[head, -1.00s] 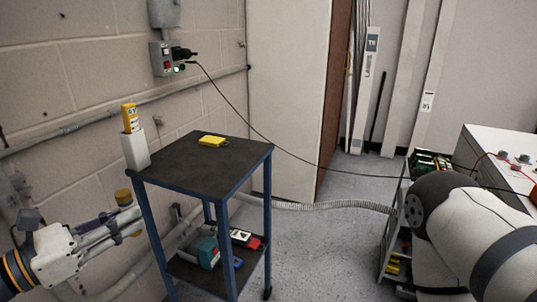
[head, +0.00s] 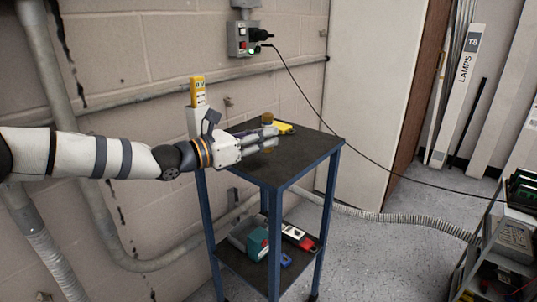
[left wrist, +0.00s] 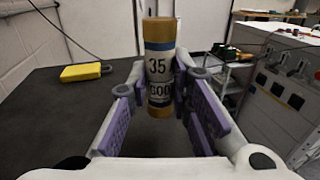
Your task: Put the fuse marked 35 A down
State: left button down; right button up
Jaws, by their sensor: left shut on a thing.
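The fuse (left wrist: 160,68) is a tan cylinder with brass-coloured ends and a label reading 35 over 600 in the left wrist view. It is upright between the purple-padded fingers of my left gripper (left wrist: 160,92), which is shut on it. In the head view my left gripper (head: 266,138) reaches in over the dark top of the blue-framed cart (head: 304,150). The fuse's brass-coloured end (head: 267,118) shows above the fingers. I cannot tell how far its lower end is from the cart top. My right gripper is not in view.
A yellow block (left wrist: 84,71) lies on the top. A black cable crosses behind the cart.

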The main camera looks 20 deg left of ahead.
aim_at(266, 150)
pick_arm(q)
jog(key=shift+w+d+f, duration=0.1)
jog(key=shift+w+f, duration=0.2)
jog(key=shift+f, duration=0.05)
jog(key=shift+w+f+b, duration=0.2)
jog(key=shift+f+b, duration=0.1)
jog(key=shift+f, duration=1.45)
jog(key=c, duration=1.5)
grip_release()
jog(key=shift+o, duration=0.2)
